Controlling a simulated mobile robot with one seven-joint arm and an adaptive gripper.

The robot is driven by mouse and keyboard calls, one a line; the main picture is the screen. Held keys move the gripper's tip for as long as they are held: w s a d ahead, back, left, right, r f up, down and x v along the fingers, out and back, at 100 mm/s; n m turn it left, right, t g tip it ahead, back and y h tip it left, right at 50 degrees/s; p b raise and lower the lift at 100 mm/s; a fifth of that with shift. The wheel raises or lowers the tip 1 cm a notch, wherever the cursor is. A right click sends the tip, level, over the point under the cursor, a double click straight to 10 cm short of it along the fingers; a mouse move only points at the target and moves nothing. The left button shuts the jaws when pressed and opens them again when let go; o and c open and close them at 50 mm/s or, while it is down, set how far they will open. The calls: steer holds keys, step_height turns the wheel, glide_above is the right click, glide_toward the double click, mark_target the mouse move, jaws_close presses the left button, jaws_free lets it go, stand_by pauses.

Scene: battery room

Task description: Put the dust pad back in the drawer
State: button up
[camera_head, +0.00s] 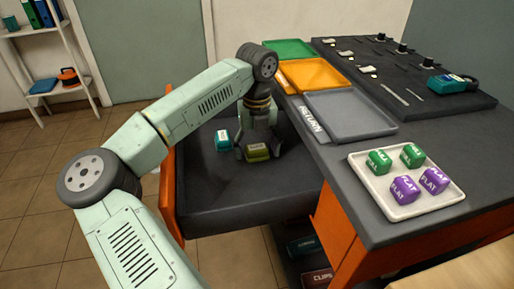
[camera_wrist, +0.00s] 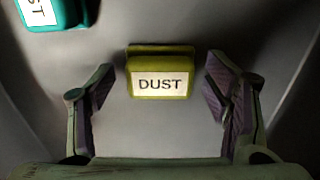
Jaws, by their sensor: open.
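The dust pad (camera_wrist: 160,74) is an olive-yellow block with a white label reading "DUST". My gripper (camera_wrist: 161,95) is open and points down into the drawer, with one finger on each side of the pad. Gaps show between the pad and both fingers. In the head view my gripper (camera_head: 255,150) is low in the drawer at the pad.
A teal block (camera_head: 223,140) lies left of the dust pad in the drawer. Green, orange and grey "RETURN" trays (camera_head: 345,118) stand on the desk. A pale tray (camera_head: 440,200) holds green and purple blocks. The drawer's front (camera_head: 168,205) is orange; its near floor is clear.

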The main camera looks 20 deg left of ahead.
mark_target(257, 148)
steer(key=shift+r, duration=0.1)
step_height(257, 148, up, 12)
stand_by(0.5)
steer(key=shift+s, duration=0.1)
